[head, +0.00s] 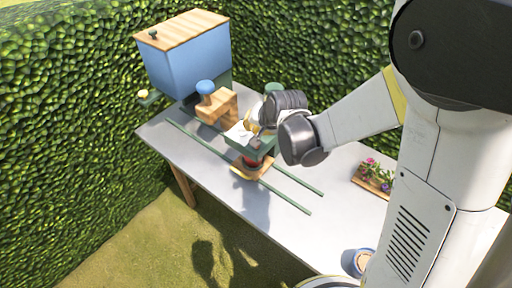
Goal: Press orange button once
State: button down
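No clearly orange button can be made out in the head view. My gripper (250,130) is over the middle of the table, right of a wooden block with a blue knob (205,88) and well apart from the pale knob. Its fingers are small and partly hidden by my wrist, so their opening is unclear.
A grey table (180,140) carries two green rails (290,182). A flower planter (373,180) and a blue-rimmed pot (357,262) are at the right. Hedges close in behind.

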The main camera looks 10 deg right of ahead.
jog(key=shift+f+b, duration=0.9)
jog(key=shift+f, duration=0.5)
jog(key=shift+f+b, duration=0.4)
jog(key=shift+b, duration=0.1)
jog(key=shift+f+b, duration=0.6)
dwell(0.8)
jog(key=shift+r, duration=0.15)
dwell(0.3)
jog(key=shift+r+p, duration=0.75)
jog(key=shift+r, duration=0.15)
jog(key=shift+r+p, duration=1.85)
jog(key=shift+r, duration=0.7)
